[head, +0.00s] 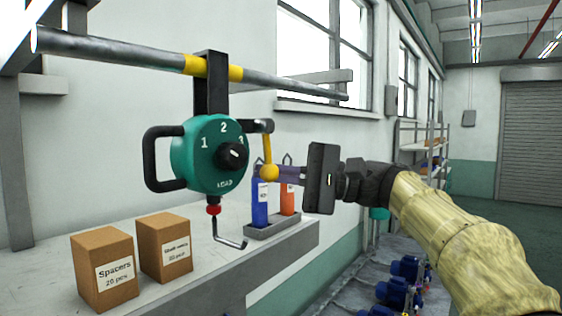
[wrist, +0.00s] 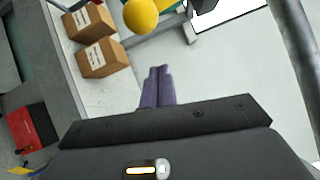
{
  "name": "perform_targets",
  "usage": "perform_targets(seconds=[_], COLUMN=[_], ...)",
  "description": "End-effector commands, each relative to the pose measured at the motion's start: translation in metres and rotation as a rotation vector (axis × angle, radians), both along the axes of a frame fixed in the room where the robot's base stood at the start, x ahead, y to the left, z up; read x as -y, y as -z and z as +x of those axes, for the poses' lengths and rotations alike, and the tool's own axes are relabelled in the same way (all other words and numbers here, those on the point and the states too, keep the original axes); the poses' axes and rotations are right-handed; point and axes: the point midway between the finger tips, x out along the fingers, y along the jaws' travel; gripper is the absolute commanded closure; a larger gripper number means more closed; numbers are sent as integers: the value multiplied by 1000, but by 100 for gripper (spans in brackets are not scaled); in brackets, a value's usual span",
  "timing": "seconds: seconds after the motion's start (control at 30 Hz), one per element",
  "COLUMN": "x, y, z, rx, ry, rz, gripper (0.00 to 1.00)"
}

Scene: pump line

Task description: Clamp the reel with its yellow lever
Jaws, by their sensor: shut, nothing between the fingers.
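The green reel (head: 205,165) hangs by a black bracket from a grey pipe. Its face has a dial numbered 1, 2, 3 and a black knob, with a black handle on its left. Its yellow lever (head: 269,172) points down on the right side and ends in a round ball. In the wrist view the ball (wrist: 140,14) is at the top edge, beyond my fingertips. My gripper (head: 282,172) is level with the ball, just to its right. Its purple fingers (wrist: 158,73) are closed together with nothing between them. In the wrist view a gap separates them from the ball.
Two cardboard boxes (head: 103,270) stand on the grey bench (head: 200,285) below. A tray (head: 285,225) with a blue and an orange bottle sits behind the lever. A hook (head: 230,243) hangs under the reel. The pipe (head: 120,50) runs above.

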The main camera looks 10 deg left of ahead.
Motion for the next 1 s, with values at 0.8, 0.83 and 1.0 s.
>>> perform_targets(seconds=[0.8, 0.83, 1.0], x=[22, 22, 24], y=[-4, -3, 1], z=[-34, -34, -41], rx=[-1, -3, -46], ry=[0, 0, 2], rz=[1, 1, 21], gripper=[100, 100, 100])
